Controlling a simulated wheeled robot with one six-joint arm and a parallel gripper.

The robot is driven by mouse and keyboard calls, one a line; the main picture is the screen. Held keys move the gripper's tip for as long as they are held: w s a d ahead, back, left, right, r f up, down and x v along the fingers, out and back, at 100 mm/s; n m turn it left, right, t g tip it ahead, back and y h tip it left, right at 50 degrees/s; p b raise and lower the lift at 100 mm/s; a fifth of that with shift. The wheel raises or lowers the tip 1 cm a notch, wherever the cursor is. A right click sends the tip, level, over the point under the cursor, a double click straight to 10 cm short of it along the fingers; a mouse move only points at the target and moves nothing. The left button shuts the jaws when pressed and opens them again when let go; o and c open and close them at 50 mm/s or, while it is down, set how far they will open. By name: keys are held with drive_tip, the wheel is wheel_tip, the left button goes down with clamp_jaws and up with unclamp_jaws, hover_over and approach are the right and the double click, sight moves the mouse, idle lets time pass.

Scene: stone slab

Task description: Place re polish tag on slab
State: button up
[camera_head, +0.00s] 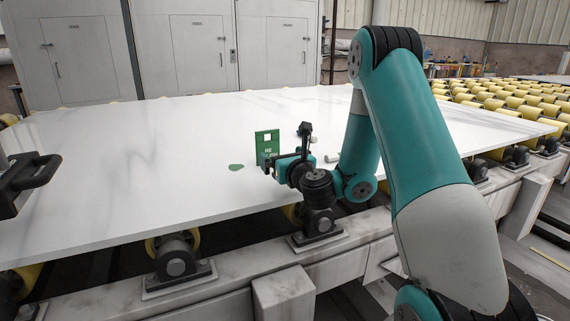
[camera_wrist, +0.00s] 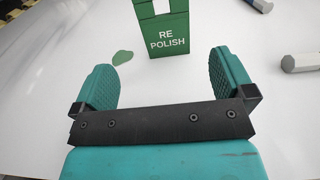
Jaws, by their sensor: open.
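The green re polish tag (camera_head: 267,141) stands upright on the white marble slab (camera_head: 120,160). In the wrist view the tag (camera_wrist: 168,42) shows its white "RE POLISH" lettering, beyond and between my fingertips. My gripper (camera_head: 270,163) is low over the slab, just in front of the tag in the head view. In the wrist view my gripper (camera_wrist: 166,75) is open, with its two teal pads apart and nothing between them. A flat green patch (camera_wrist: 122,57) lies on the slab left of the tag; it also shows in the head view (camera_head: 236,167).
A grey cylindrical item (camera_wrist: 300,63) lies on the slab right of my gripper. Another dark-and-white item (camera_wrist: 261,5) lies farther back. A dark clamp-like handle (camera_head: 25,180) stands at the slab's left. Rollers (camera_head: 175,258) support the slab's front edge. The slab's left part is mostly clear.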

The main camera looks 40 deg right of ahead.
drive_tip(key=shift+s+a, duration=0.1)
drive_tip(key=shift+s, duration=0.2)
drive_tip(key=s+a+r+n+g+y, duration=0.1)
drive_tip(key=a+r+n+g+y, duration=0.1)
drive_tip(key=a+n+y, duration=0.6)
drive_tip(key=s+a+r+n+g+y, duration=0.1)
drive_tip(key=s+a+r+n+y, duration=0.2)
drive_tip(key=a+n, duration=0.9)
drive_tip(key=s+a+n+g+y, duration=0.3)
drive_tip(key=s+a+n+g, duration=0.45)
drive_tip(key=a+n, duration=0.35)
drive_tip(key=s+d+f+n+g+h, duration=0.1)
drive_tip(key=s+n+g+h, duration=0.1)
drive_tip(key=s+n, duration=0.5)
drive_tip(key=s+d+f+n+g+h, duration=0.1)
drive_tip(key=s+n+g+h, duration=0.2)
drive_tip(key=s+n+g, duration=0.2)
drive_tip(key=s+n, duration=0.3)
drive_tip(key=s, duration=0.4)
drive_tip(key=shift+f, duration=0.25)
drive_tip(key=shift+a, duration=0.1)
